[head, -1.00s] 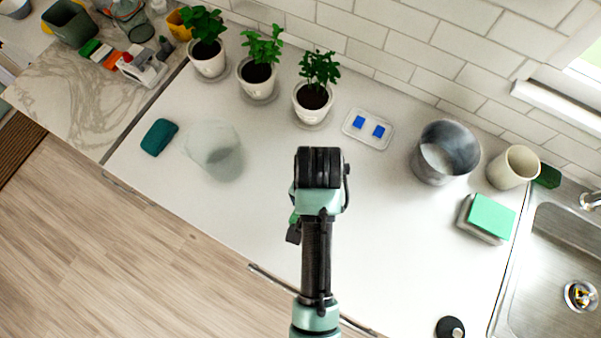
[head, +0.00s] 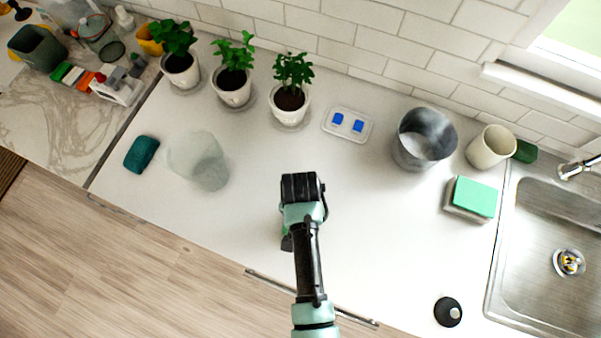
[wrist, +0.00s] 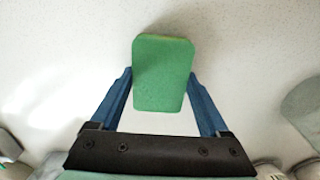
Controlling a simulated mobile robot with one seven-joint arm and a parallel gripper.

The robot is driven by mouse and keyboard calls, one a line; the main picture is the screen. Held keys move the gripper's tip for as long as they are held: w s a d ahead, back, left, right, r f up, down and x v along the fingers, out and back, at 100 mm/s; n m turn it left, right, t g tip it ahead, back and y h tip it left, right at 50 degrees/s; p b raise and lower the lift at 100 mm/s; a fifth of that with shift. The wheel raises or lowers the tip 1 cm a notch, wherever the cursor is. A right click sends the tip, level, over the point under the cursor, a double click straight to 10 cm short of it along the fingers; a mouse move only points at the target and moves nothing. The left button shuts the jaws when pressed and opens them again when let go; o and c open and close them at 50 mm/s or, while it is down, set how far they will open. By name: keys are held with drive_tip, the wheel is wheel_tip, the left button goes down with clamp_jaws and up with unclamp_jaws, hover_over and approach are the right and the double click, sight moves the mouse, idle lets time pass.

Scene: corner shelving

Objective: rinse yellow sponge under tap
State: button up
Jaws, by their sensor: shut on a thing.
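My gripper (wrist: 160,76) is shut on a sponge (wrist: 164,85) in the wrist view, a blue finger on each side of it. The sponge shows a green face and a thin yellowish top edge. In the head view my gripper (head: 302,187) is over the middle of the white counter, and its fingers and the sponge are hidden under my wrist. The metal sink (head: 535,225) is at the right, well apart from my gripper. The tap (head: 576,168) stands at its back edge, partly cut off by the frame. No running water is visible.
A green-topped block (head: 475,196), a cream cup (head: 491,147) and a grey metal pot (head: 424,138) stand between my gripper and the sink. A round black item (head: 448,311) is near the front edge. Potted plants (head: 291,98) line the back. The counter's centre is clear.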

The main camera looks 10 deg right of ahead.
drive_tip(key=o, duration=1)
drive_tip(key=shift+f, duration=0.15)
drive_tip(key=shift+o, duration=0.2)
wheel_tip(320, 180, up, 12)
drive_tip(key=shift+r+b, duration=0.2)
drive_tip(key=shift+b, duration=0.15)
